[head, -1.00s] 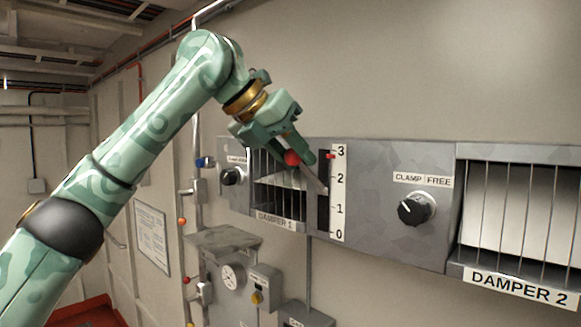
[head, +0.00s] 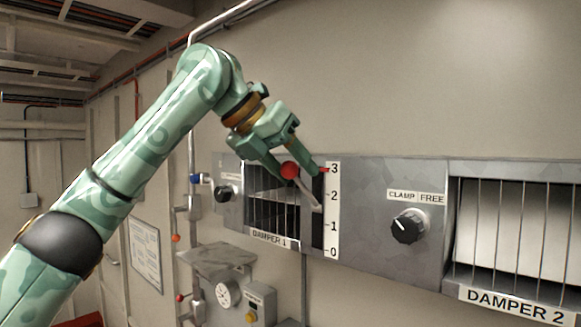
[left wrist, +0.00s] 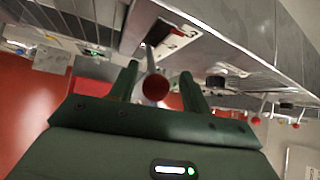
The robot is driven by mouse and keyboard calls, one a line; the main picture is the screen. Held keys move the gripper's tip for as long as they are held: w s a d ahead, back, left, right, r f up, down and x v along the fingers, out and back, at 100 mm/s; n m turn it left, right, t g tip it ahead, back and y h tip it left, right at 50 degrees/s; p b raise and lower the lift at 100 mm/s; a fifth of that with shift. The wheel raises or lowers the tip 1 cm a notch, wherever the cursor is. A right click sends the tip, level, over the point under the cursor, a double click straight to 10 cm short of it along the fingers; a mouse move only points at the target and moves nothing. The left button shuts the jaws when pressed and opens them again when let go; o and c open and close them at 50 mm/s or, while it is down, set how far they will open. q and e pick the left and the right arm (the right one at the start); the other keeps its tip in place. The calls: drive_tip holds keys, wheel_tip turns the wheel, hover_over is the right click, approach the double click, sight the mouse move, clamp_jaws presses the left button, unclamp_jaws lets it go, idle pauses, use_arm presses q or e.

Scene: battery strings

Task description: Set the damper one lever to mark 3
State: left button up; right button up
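The damper one lever is a grey rod (head: 309,196) that comes out of the dark slot left of the scale and ends in a red ball knob (head: 289,170). The rod meets the slot between marks 1 and 2. The white scale (head: 333,210) runs from 0 at the bottom to 3 at the top, with a small red marker (head: 325,169) beside the 3. My left gripper (head: 294,172) is at the knob, its fingers apart on either side. In the left wrist view the red knob (left wrist: 155,88) lies between the two fingers, with gaps beside it. My right gripper is not in view.
The DAMPER 1 grille (head: 272,220) is left of the slot. A clamp knob (head: 408,227) and the DAMPER 2 grille (head: 515,230) are to the right. A gauge (head: 228,292) and a small box (head: 260,302) are below. The wall above is bare.

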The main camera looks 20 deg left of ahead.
use_arm(q)
drive_tip(key=v, duration=1.6)
